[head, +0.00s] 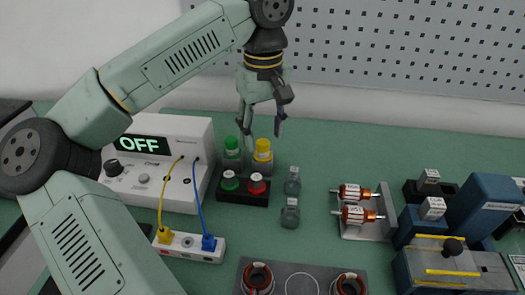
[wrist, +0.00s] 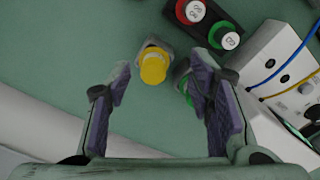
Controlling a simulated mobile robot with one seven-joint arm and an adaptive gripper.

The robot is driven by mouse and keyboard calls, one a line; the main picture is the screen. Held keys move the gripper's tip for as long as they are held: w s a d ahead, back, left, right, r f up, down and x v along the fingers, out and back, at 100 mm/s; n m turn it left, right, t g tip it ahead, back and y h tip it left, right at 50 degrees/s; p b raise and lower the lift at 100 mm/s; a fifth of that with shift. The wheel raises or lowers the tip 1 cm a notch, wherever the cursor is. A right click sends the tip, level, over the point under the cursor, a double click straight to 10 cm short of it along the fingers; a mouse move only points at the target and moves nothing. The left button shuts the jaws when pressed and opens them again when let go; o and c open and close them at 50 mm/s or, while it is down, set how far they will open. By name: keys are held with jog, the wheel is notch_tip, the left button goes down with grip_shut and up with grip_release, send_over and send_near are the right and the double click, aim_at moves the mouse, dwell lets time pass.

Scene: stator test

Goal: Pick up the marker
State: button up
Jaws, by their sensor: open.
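No plainly pen-shaped marker shows; two upright capped cylinders could be markers. One has a yellow cap (head: 263,146), which also shows in the wrist view (wrist: 153,66). The other has a green cap (head: 231,142) and stands just left of it in the head view; in the wrist view its green cap (wrist: 185,85) is mostly hidden by the right finger. My gripper (head: 262,133) is open and points down above the two cylinders. In the wrist view the yellow cap appears between the open fingers (wrist: 160,62), nearer the right one. Nothing is held.
A black box (head: 243,197) with green and red buttons sits in front of the cylinders. A white power supply (head: 190,135) reading OFF stands left. Two small grey bottles (head: 292,184) stand right, with a motor rack (head: 372,232) beyond. A perforated panel (head: 400,50) rises behind.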

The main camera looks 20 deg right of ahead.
aim_at(263, 142)
jog(key=f, duration=0.1)
jog(key=w+f+p, duration=0.1)
jog(key=f, duration=0.2)
jog(key=shift+w+d+f+p, duration=0.25)
jog(key=shift+w+f+p, duration=0.1)
jog(key=shift+f, duration=0.4)
jog(key=shift+c, duration=0.3)
grip_shut()
